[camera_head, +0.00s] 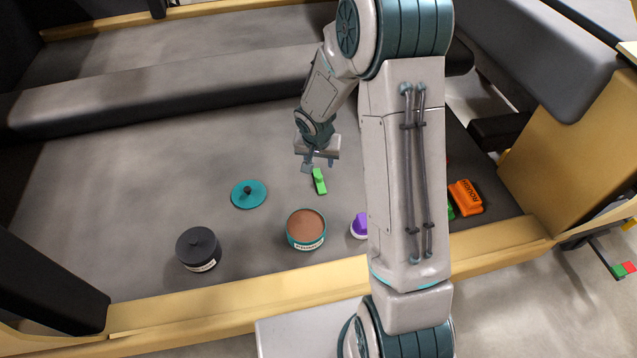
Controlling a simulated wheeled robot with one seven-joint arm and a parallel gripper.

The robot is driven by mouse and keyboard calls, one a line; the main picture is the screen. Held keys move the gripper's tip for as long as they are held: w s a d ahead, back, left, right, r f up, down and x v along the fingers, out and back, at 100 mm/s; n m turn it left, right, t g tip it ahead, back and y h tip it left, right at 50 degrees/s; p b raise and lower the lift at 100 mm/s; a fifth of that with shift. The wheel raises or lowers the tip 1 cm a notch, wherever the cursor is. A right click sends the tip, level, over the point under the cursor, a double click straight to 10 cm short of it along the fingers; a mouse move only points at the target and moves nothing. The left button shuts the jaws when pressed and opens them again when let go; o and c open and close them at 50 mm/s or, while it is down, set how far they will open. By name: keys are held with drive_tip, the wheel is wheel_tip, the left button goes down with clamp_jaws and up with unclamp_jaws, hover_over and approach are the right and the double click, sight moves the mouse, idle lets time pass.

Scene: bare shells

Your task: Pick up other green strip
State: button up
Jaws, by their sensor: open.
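A small bright green strip (319,181) lies on the dark grey surface (150,190) near the middle of the head view. My gripper (317,164) is open and just above and behind the strip, with its fingers pointing down. I cannot tell whether the fingers touch it. Another green piece (451,211) shows partly at the right, mostly hidden behind my arm.
A teal lid (249,194), an open teal pot with brown contents (306,228) and a black lidded pot (199,249) stand to the left and front. A purple-topped item (360,225) and an orange block (465,197) are near my arm. A wooden edge (240,302) runs along the front.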

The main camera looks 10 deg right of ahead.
hover_over(319, 177)
drive_tip(key=s, duration=0.2)
drive_tip(key=x, duration=0.5)
drive_tip(key=shift+s+a+f+b, duration=0.1)
drive_tip(key=shift+s+a+b, duration=0.2)
drive_tip(key=shift+s+a, duration=0.1)
drive_tip(key=shift+b+x, duration=0.4)
drive_tip(key=shift+x, duration=2.3)
drive_tip(key=shift+w+a, duration=0.1)
drive_tip(key=shift+a, duration=0.1)
clamp_jaws()
